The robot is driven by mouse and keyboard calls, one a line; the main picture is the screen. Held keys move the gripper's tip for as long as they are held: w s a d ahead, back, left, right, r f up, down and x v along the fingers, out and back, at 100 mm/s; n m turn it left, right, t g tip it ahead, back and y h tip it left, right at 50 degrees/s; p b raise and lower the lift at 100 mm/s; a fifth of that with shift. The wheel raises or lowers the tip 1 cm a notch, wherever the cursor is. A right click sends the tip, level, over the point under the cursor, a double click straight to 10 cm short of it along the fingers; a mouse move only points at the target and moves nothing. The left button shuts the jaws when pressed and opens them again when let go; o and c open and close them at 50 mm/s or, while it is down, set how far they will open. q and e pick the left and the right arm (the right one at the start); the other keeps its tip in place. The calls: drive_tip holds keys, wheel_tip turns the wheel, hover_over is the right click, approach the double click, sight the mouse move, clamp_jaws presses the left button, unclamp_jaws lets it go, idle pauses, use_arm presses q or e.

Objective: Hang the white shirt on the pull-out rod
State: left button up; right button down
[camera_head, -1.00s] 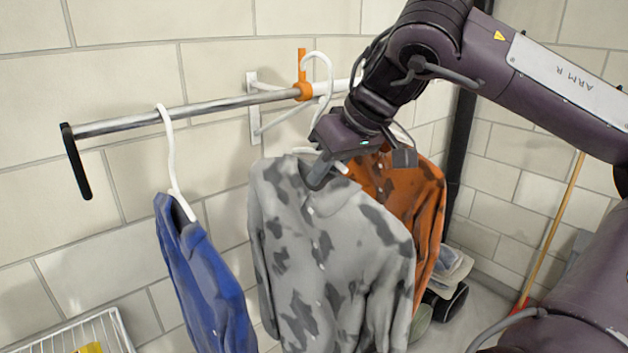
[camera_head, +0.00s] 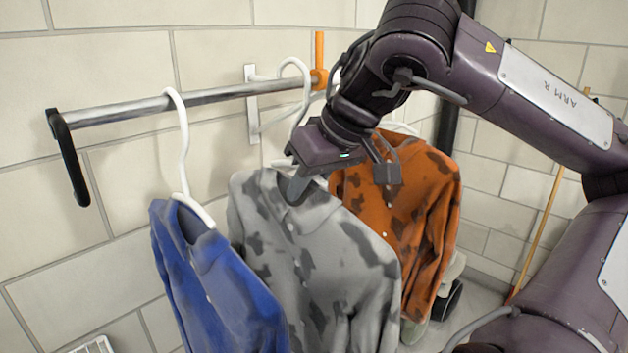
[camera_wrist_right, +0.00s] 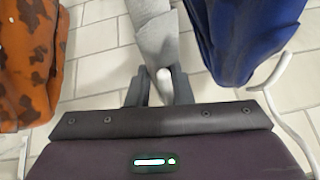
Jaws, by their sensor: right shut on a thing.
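The white shirt (camera_head: 315,255), pale grey-white with dark patches, hangs from a white hanger (camera_head: 296,66) in the middle of the head view. My right gripper (camera_head: 300,188) is shut on this hanger at the collar. The hook's top stands above the pull-out rod (camera_head: 225,93), just left of the orange stop (camera_head: 319,75). I cannot tell whether the hook rests on the rod. In the right wrist view, the white shirt (camera_wrist_right: 157,35) shows beyond the fingers (camera_wrist_right: 158,88). My left gripper is not in view.
A blue shirt (camera_head: 215,285) hangs on the rod to the left, close to the white shirt. An orange shirt (camera_head: 400,205) hangs behind on the right. The rod's outer end has a black handle (camera_head: 68,160). A broom handle (camera_head: 540,235) leans at the right.

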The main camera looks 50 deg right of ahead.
sight(279, 183)
drive_tip(key=shift+w+d+r+p, duration=0.1)
drive_tip(key=shift+w+p, duration=0.75)
drive_tip(key=shift+w, duration=0.25)
drive_tip(key=shift+w+d+r+p, duration=0.1)
drive_tip(key=shift+w+p, duration=0.75)
drive_tip(key=shift+w, duration=0.2)
drive_tip(key=w+p, duration=0.2)
drive_tip(key=shift+w+d+p, duration=0.1)
drive_tip(key=shift+d+p, duration=0.05)
drive_tip(key=shift+p, duration=0.15)
drive_tip(key=shift+f+b, duration=1.2)
drive_tip(key=shift+f, duration=0.05)
